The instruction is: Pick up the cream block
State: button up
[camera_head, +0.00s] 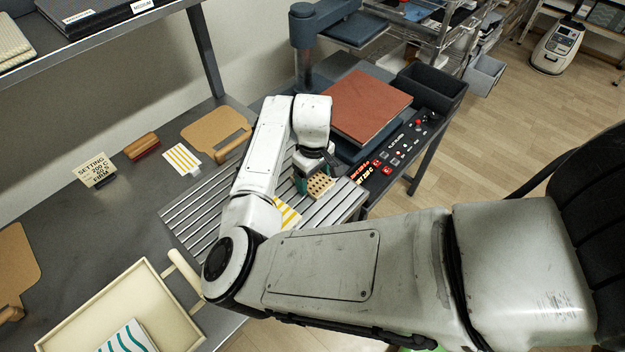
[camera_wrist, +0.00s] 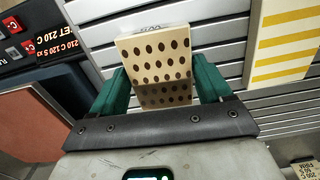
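The cream block (camera_wrist: 156,60) with brown dots is between the two green fingers of my gripper (camera_wrist: 160,82) in the wrist view. One finger is close along each side of it; I cannot tell whether both press on it. In the head view the block (camera_head: 320,186) is at the right part of the slatted metal rack (camera_head: 190,212), beside my gripper (camera_head: 314,180), partly covered by it. I cannot tell whether the block rests on the slats or is just above them.
A yellow-striped block (camera_wrist: 284,42) lies on the slats close by, partly behind my arm in the head view (camera_head: 287,214). The press with a red-brown pad (camera_head: 368,104) and control panel (camera_head: 400,150) stand close behind. A cream tray (camera_head: 150,290) is at lower left.

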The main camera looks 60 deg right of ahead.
jog(key=c, duration=0.6)
jog(key=shift+r, duration=0.1)
jog(key=shift+c, duration=0.2)
